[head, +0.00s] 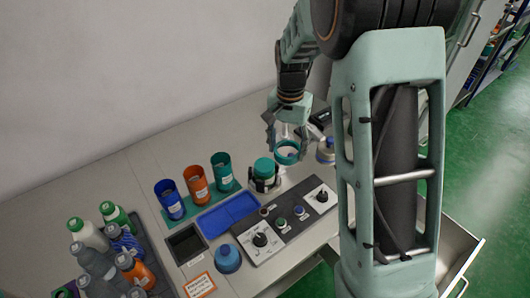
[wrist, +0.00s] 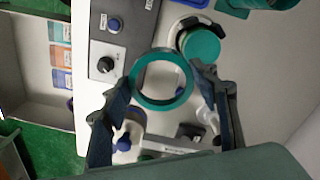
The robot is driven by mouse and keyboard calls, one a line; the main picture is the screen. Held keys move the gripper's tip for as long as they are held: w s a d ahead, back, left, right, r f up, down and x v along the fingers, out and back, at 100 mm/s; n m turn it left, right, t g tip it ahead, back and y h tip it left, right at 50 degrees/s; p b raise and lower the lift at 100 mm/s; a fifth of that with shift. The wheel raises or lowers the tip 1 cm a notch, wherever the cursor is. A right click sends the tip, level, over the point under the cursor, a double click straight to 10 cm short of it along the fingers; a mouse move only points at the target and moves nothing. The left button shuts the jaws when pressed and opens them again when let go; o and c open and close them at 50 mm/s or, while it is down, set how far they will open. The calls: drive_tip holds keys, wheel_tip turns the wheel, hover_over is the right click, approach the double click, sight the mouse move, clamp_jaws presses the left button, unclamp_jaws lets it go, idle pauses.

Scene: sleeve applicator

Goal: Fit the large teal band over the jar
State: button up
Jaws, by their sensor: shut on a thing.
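My gripper (head: 287,147) is shut on the teal band (head: 286,159), an open ring held level above the bench. In the wrist view the band (wrist: 161,104) sits between the two fingertips (wrist: 162,77), and I see through its hole. The jar (head: 264,167) has a teal top and stands upright in a dark holder at the back of the control panel. In the head view it is just left of and below the band. In the wrist view its round top (wrist: 202,46) lies up and right of the band, apart from it.
A control panel (head: 283,219) with knobs and buttons lies in front of the jar. Blue (head: 169,200), orange (head: 197,186) and teal (head: 222,172) cups stand left of it, beside a blue tray (head: 229,215). Several bottles crowd the left. An open drawer (head: 455,262) juts out right.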

sight(263, 165)
drive_tip(key=w+a+f+m, duration=0.1)
drive_tip(key=a+m, duration=0.1)
drive_tip(key=w+a+f+m+b, duration=0.1)
drive_tip(key=a+f+m, duration=0.1)
drive_tip(key=w+a+f+m, duration=0.1)
drive_tip(key=w+a+f, duration=0.1)
drive_tip(key=shift+a+f+m+b, duration=0.15)
drive_tip(key=shift+a+m+b, duration=0.1)
drive_tip(key=shift+m+b, duration=0.15)
drive_tip(key=shift+f+b, duration=0.7)
drive_tip(key=shift+f, duration=0.35)
drive_tip(key=shift+f, duration=0.1)
drive_tip(key=shift+f+b, duration=0.9)
drive_tip(key=shift+f, duration=0.4)
drive_tip(key=o, duration=0.8)
drive_tip(key=shift+c, duration=0.2)
drive_tip(key=o, duration=0.5)
